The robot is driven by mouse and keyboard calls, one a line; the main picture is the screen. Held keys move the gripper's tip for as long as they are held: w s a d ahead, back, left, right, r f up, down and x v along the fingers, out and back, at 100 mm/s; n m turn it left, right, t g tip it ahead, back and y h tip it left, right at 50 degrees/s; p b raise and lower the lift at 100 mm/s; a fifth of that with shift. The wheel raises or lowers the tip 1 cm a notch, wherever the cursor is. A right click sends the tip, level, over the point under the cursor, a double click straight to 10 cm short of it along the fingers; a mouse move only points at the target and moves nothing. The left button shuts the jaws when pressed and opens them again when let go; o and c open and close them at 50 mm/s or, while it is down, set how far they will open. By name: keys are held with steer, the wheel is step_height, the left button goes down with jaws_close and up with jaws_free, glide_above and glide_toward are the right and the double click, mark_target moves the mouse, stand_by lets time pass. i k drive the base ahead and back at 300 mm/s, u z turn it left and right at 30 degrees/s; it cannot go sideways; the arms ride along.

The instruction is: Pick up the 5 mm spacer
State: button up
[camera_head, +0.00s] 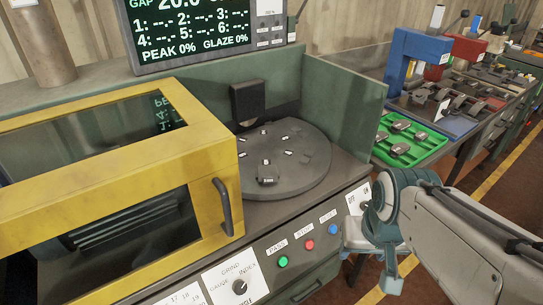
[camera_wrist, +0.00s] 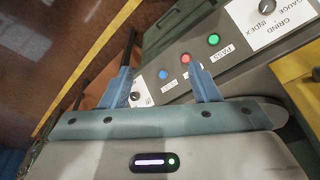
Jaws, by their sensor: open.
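I cannot make out which piece is the 5 mm spacer; no label for it is readable in either view. My gripper (camera_wrist: 162,84) is open in the wrist view, its two blue fingers apart with nothing between them. In the head view my gripper (camera_head: 388,262) hangs in front of the machine's right front corner, right of the control panel. A dark round table (camera_head: 305,182) on the machine carries a small dark block (camera_head: 267,173) and several tiny light-marked pieces. The gripper is apart from all of these.
A yellow guarded enclosure (camera_head: 205,130) stands left of the round table. The front panel has a green button (camera_head: 283,261), a red button (camera_head: 307,244) and a blue button. A green tray (camera_head: 430,147) with metal parts lies behind, near a blue press (camera_head: 420,50).

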mark_target(267, 175)
steer(key=z, duration=1.1)
steer(key=i, duration=1.3)
steer(key=u, duration=3.5)
